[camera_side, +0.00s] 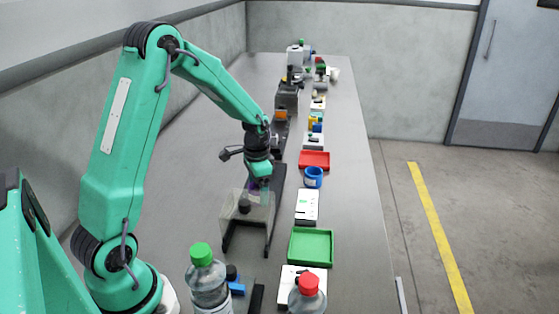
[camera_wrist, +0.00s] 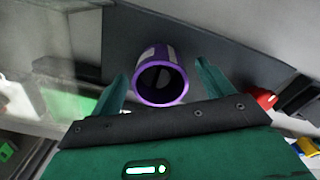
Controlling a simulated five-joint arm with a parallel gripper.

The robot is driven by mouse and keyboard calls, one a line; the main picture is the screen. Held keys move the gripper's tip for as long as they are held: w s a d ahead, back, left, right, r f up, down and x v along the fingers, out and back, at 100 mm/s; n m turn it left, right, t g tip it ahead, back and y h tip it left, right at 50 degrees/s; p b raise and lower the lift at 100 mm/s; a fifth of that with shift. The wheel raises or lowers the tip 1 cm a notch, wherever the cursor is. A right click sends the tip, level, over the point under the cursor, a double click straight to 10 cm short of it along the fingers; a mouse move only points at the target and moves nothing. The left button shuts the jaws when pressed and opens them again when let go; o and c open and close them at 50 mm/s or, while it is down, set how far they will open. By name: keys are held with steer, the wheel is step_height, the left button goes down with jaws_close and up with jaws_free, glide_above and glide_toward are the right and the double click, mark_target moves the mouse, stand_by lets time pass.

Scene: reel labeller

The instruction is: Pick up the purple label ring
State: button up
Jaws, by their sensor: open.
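The purple label ring (camera_wrist: 161,76) is a short hollow tube with a pale patch on its outside. In the wrist view it lies between the two fingers of my gripper (camera_wrist: 163,84), slightly beyond the tips, with its open end facing the camera. The fingers are apart, with a gap visible on each side of the ring. In the side view my gripper (camera_side: 259,182) points down over the grey bench, close to a clear-sided stand. Only a small purple patch shows there, mostly hidden by the gripper and the stand.
The clear-sided stand (camera_side: 236,217) with a dark base is just below my gripper. A green tray (camera_side: 311,246), a white box (camera_side: 307,206), a blue cup (camera_side: 313,177) and a red tray (camera_side: 314,160) line the right side. Two bottles stand in front, one green-capped (camera_side: 208,280).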

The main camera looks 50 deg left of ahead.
stand_by(0.5)
steer(key=c, duration=1.1)
steer(key=shift+o, duration=0.2)
step_height(320, 180, up, 10)
stand_by(0.3)
